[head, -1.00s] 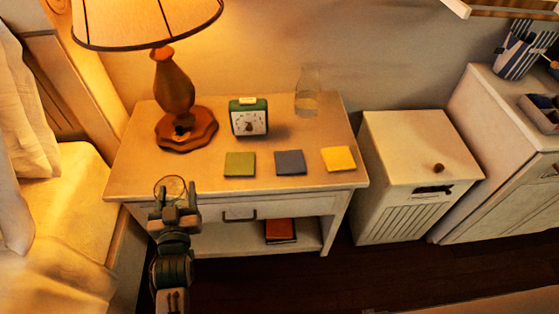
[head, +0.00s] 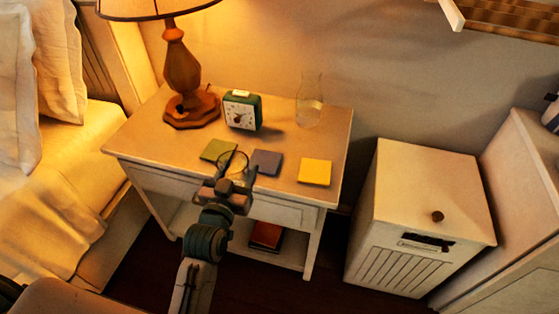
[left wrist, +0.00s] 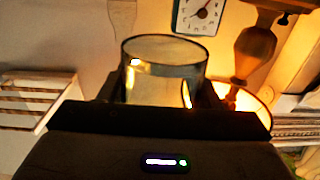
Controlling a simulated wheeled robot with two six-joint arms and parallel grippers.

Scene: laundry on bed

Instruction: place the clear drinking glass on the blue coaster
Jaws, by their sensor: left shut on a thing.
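My left gripper (head: 234,180) is shut on the clear drinking glass (head: 232,158) at the front of the nightstand. In the left wrist view the glass (left wrist: 165,62) stands up between the fingers, rim in view. In the head view the glass overlaps the right edge of the green coaster (head: 217,149) and lies just left of the blue coaster (head: 267,162). I cannot tell its height above the tabletop. The blue coaster lies flat, with its left edge close to the gripper. My right gripper is not in view.
A yellow coaster (head: 314,172) lies to the right. A green clock (head: 242,110), a lamp (head: 181,70) and a clear carafe (head: 309,105) stand behind on the nightstand (head: 335,128). A white hamper (head: 425,205) stands to the right.

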